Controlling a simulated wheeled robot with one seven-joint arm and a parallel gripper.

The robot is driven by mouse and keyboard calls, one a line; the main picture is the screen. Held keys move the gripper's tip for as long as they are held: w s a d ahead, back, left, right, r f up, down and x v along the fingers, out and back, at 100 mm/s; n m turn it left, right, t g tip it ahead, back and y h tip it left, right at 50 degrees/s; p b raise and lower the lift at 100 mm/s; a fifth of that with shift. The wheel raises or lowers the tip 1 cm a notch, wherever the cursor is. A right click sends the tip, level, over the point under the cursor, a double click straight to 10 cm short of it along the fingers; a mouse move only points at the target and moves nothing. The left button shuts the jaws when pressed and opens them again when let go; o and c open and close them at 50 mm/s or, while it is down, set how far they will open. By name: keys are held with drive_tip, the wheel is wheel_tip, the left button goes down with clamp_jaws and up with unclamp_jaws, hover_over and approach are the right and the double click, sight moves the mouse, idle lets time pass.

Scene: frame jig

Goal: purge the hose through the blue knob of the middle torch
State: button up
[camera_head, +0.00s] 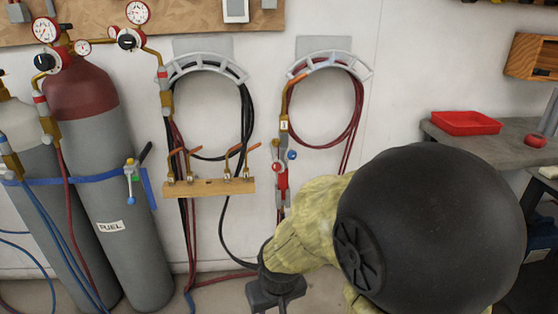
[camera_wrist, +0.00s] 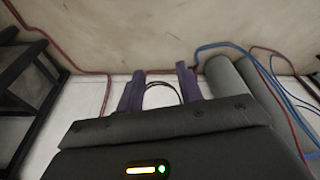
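One torch (camera_head: 283,135) hangs upright on the wall in the head view, with a small numbered tag on its brass body. A blue knob (camera_head: 291,155) sits on its right side and a red knob (camera_head: 277,168) on its left. Other torches are not clearly visible, so I cannot tell whether this is the middle one; my arm may hide some. My gripper (camera_wrist: 160,68) is open, its two dark purple fingers apart with nothing between them. In the head view its dark body is low, below the torch, and its fingertips are not clear. The wrist view shows no knob.
Two gas cylinders (camera_head: 125,200) stand left, held by a blue strap. Hoses hang on two wall racks (camera_head: 335,62), with a wooden block (camera_head: 210,187) below the left one. A workbench with a red tray (camera_head: 465,123) stands right. Hoses (camera_wrist: 70,70) run along the floor.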

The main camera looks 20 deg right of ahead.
drive_tip(key=shift+a, duration=0.2)
drive_tip(key=shift+o, duration=1)
drive_tip(key=w+d+r+n+t+p, duration=0.2)
drive_tip(key=w+d+r+t+p, duration=0.15)
drive_tip(key=w+d+p, duration=0.5)
drive_tip(key=w+d+r+n+t+p, duration=0.1)
drive_tip(key=w+d+r+t+p, duration=0.3)
drive_tip(key=w+d+p, duration=0.45)
drive_tip(key=s+d+r+n+t+y+p, duration=0.2)
drive_tip(key=s+d+r+t+y+p, duration=0.4)
drive_tip(key=r+p, duration=0.5)
drive_tip(key=shift+s+d+y+p, duration=0.55)
drive_tip(key=shift+d+y, duration=0.25)
drive_tip(key=shift+d, duration=0.45)
